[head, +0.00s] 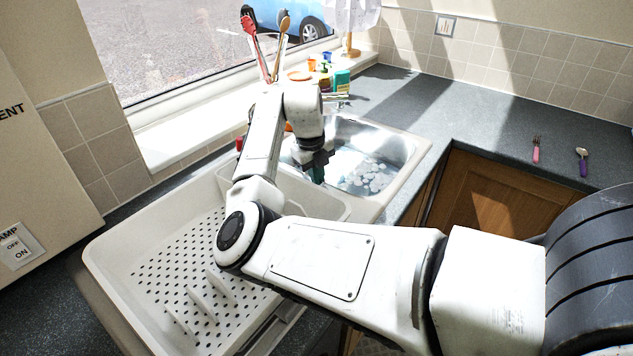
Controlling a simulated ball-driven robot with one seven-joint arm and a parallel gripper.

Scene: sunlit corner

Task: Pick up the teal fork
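I see no teal fork in the head view. The only fork I can make out is one with a pink handle (536,153), lying on the grey counter at the right. My gripper (318,174) hangs pointing down over the sink (405,158), well to the left of that fork. It is small and dark here, and my arm partly covers it, so I cannot tell whether its fingers are apart. Part of the sink and the drying rack is hidden behind my arm.
A purple-handled spoon (582,165) lies right of the pink fork. A white drying rack (150,262) stands at the left. Suds float in the sink. Tall red (249,28) and wooden utensils (284,27) and small bottles stand by the window. The right counter (480,120) is mostly clear.

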